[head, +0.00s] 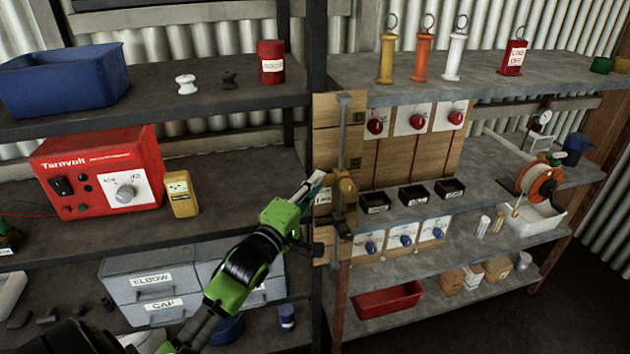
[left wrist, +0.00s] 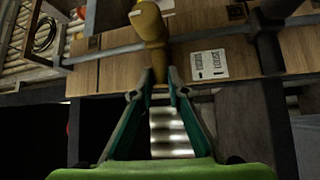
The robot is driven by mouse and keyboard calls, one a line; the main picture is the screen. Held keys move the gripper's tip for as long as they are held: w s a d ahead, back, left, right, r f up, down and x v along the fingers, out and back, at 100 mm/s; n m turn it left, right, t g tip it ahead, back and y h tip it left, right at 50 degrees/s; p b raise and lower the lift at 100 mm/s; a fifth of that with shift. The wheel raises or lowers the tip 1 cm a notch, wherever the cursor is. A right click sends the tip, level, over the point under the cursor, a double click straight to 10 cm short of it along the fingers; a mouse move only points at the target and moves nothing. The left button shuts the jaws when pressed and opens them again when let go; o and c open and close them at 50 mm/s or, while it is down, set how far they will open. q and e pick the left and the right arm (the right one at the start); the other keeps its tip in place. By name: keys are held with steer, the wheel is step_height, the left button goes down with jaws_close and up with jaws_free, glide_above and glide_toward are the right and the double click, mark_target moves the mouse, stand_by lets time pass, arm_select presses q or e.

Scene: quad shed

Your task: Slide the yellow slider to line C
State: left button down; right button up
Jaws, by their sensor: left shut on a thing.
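The yellow slider (head: 347,187) sits on a grey vertical rail (head: 342,140) fixed to a wooden board (head: 325,140) by the dark post. It is on the lower half of the rail. In the left wrist view the slider (left wrist: 151,28) shows as a rounded knob with a narrower stem. My left gripper (head: 321,186) reaches it from the left; in the left wrist view its fingertips (left wrist: 160,76) are shut on the stem. Small dark square marks (head: 358,117) lie along the rail; their letters are too small to read. My right gripper is not in view.
A white label (left wrist: 209,65) is on the board beside the slider. A dark fitting (head: 317,249) sticks out below. To the right are red knobs (head: 375,126), black bins (head: 412,195) and blue knobs (head: 371,247). A red Tarnvolt box (head: 95,165) stands left.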

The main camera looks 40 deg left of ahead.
arm_select(q)
steer(key=c, duration=2.2)
jaws_free()
steer(key=shift+f, duration=0.15)
steer(key=shift+c, duration=0.2)
steer(key=s+f, duration=0.1)
steer(key=s, duration=1.1)
steer(key=shift+d+f, duration=0.2)
steer(key=shift+d, duration=0.25)
steer(key=shift+f, duration=0.1)
